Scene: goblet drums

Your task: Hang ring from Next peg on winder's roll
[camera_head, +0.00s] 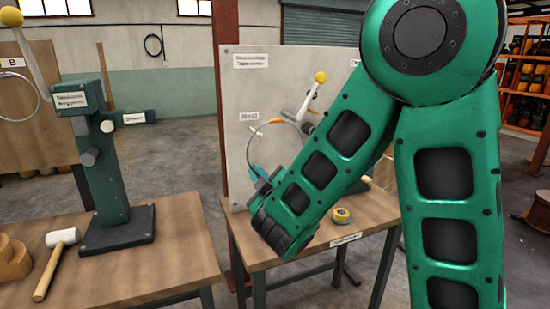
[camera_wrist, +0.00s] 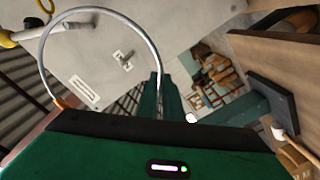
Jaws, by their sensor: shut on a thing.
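A thin grey ring (camera_head: 252,147) with an orange band stands in front of the upright grey panel in the head view. It arches large across the wrist view (camera_wrist: 98,10). My gripper (camera_head: 262,176) is shut on its lower edge; the teal fingers (camera_wrist: 160,92) show in the wrist view. A small peg (camera_head: 254,128) sits under a label on the panel. It appears inside the ring's outline in the wrist view (camera_wrist: 122,57); I cannot tell whether the ring is around it.
A mallet (camera_head: 57,250) and a wooden block (camera_head: 12,262) lie near the winder. Another ring (camera_head: 30,75) hangs at the B board. A yellow tape roll (camera_head: 341,215) sits on the right table (camera_head: 290,245). A yellow-knobbed lever (camera_head: 314,88) juts near the panel. A gap separates the tables.

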